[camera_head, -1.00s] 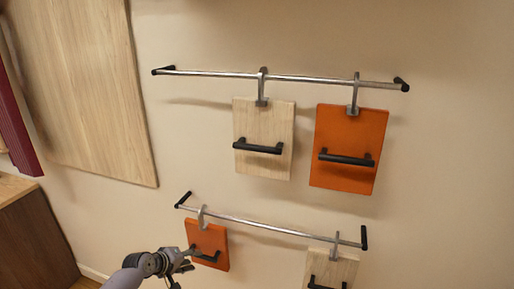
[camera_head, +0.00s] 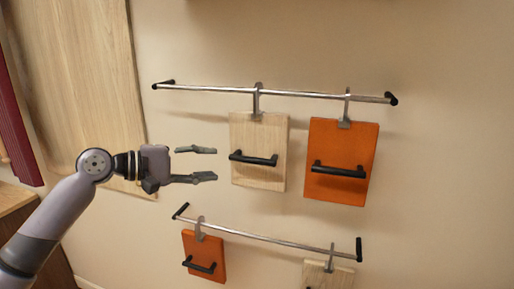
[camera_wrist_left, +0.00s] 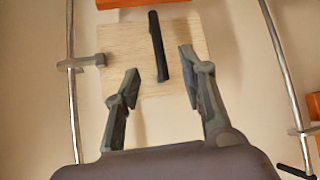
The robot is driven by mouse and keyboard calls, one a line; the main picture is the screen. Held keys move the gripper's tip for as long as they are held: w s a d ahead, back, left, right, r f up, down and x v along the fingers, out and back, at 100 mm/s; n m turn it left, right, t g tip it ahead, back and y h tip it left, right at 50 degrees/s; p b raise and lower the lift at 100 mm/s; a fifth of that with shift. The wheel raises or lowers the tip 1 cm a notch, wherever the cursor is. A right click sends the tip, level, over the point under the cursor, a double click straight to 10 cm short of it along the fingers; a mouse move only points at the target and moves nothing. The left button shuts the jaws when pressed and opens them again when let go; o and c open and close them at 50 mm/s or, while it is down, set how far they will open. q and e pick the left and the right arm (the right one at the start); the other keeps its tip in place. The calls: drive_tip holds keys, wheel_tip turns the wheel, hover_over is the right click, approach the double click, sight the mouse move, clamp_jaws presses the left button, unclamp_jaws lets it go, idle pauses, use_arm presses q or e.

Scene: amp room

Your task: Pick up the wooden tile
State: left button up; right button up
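A pale wooden tile (camera_head: 259,176) with a black bar handle (camera_head: 254,159) hangs by a metal hook from the upper rail. My left gripper (camera_head: 207,164) is open and empty, just left of this tile at about the handle's height. In the left wrist view the wooden tile (camera_wrist_left: 183,32) lies ahead, with its handle (camera_wrist_left: 158,48) beyond and between the open fingertips (camera_wrist_left: 160,76); the fingers appear apart from it. A second pale wooden tile (camera_head: 322,272) hangs at the right of the lower rail, cut off by the picture's edge. My right gripper is not in view.
An orange tile (camera_head: 342,188) hangs right of the upper wooden tile. Another orange tile (camera_head: 205,245) hangs on the lower rail (camera_head: 265,238), below my gripper. The upper rail (camera_head: 210,89) runs above it. A large wooden panel (camera_head: 75,80) is on the wall at left.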

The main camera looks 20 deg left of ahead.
sight(252, 161)
use_arm(q)
drive_tip(key=x, duration=0.2)
drive_tip(key=p+x, duration=0.1)
drive_tip(key=x, duration=0.1)
drive_tip(key=p+x, duration=0.1)
drive_tip(key=x, duration=0.2)
drive_tip(key=shift+d+r, duration=0.2)
drive_tip(key=shift+r, duration=0.1)
drive_tip(key=shift+w+d+f+p, duration=0.25)
drive_tip(key=shift+w+d+p, duration=0.1)
drive_tip(key=shift+w+p, duration=0.05)
drive_tip(key=shift+w+d, duration=0.2)
drive_tip(key=p+x, duration=0.3)
drive_tip(key=x, duration=0.1)
drive_tip(key=shift+d+r, duration=0.1)
drive_tip(key=shift+d, duration=0.1)
drive_tip(key=shift+w+d, duration=0.1)
drive_tip(key=shift+w, duration=0.1)
drive_tip(key=shift+s, duration=0.1)
drive_tip(key=shift+c, duration=1.2)
drive_tip(key=c, duration=0.5)
clamp_jaws()
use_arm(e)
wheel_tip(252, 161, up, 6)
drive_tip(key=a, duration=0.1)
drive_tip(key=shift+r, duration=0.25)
